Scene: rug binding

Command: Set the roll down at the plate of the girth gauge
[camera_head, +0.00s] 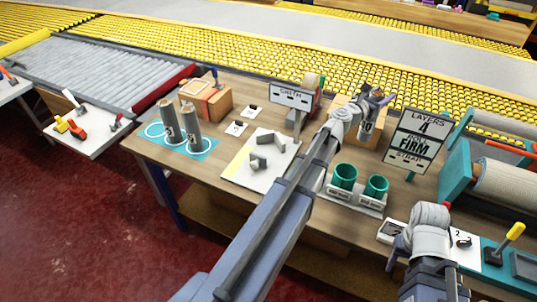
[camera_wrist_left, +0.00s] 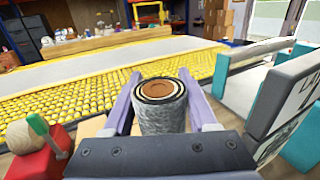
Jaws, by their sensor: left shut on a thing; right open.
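My left gripper (camera_head: 377,97) is shut on a grey roll (camera_wrist_left: 160,108), which stands upright between its two purple fingers (camera_wrist_left: 160,95) in the left wrist view. The roll's top shows brown and pale rings. The girth gauge has a sign (camera_head: 290,95) and a white plate (camera_head: 246,174) with grey jaw blocks (camera_head: 266,152), to the left of the gripper. My right gripper (camera_head: 397,251) is open at the table's right front; its fingertips are hard to make out.
Two grey rolls (camera_head: 179,124) stand on a blue mat (camera_head: 205,153) at left. Two green cups (camera_head: 345,176) stand in a holder right of the plate. A layers sign (camera_head: 415,137) rises to the right. A red device with a green lever (camera_wrist_left: 40,140) shows in the wrist view.

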